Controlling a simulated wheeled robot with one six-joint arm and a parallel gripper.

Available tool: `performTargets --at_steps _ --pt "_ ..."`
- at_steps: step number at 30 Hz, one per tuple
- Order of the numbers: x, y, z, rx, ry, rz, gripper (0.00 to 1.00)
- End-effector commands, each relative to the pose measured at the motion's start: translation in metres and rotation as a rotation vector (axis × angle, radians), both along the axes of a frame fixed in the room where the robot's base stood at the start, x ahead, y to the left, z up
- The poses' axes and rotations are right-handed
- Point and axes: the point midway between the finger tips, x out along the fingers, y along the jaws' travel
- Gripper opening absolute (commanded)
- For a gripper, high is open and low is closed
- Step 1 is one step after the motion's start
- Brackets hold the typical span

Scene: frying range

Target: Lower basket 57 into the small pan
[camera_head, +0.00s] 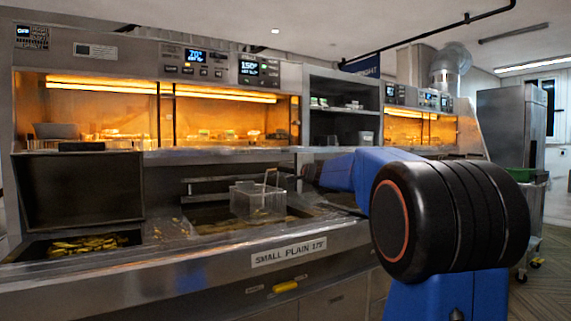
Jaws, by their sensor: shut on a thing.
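A wire basket (256,201), which I take for basket 57, is at the small pan (207,220); no number on it can be read. It looks upright, with its handle rising on its right side. The small pan holds dark oil with floating bits, above the front label reading "SMALL PLAIN 175". I cannot tell how far the basket's bottom is above or in the oil. My gripper (304,174) is small and dark at the end of my blue arm, just right of the basket, and shut on its handle. The fingertips are hard to make out.
A left pan (85,245) holds floating golden food, with a dark raised panel (82,190) behind it. A lit warming cabinet (215,120) and a dark shelf unit (343,110) stand behind the range. A green-topped bin (525,175) is at far right.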

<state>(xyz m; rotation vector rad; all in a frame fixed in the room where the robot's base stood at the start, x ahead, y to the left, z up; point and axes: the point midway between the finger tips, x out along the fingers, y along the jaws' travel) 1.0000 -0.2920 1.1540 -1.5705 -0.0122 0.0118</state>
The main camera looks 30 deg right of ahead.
Motion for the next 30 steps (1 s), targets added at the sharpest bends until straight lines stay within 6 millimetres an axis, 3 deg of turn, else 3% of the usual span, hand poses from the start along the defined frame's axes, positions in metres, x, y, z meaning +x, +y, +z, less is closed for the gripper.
performTargets --at_steps 30 --pt "0.000 0.000 -0.098 0.002 0.000 -0.001 0.00"
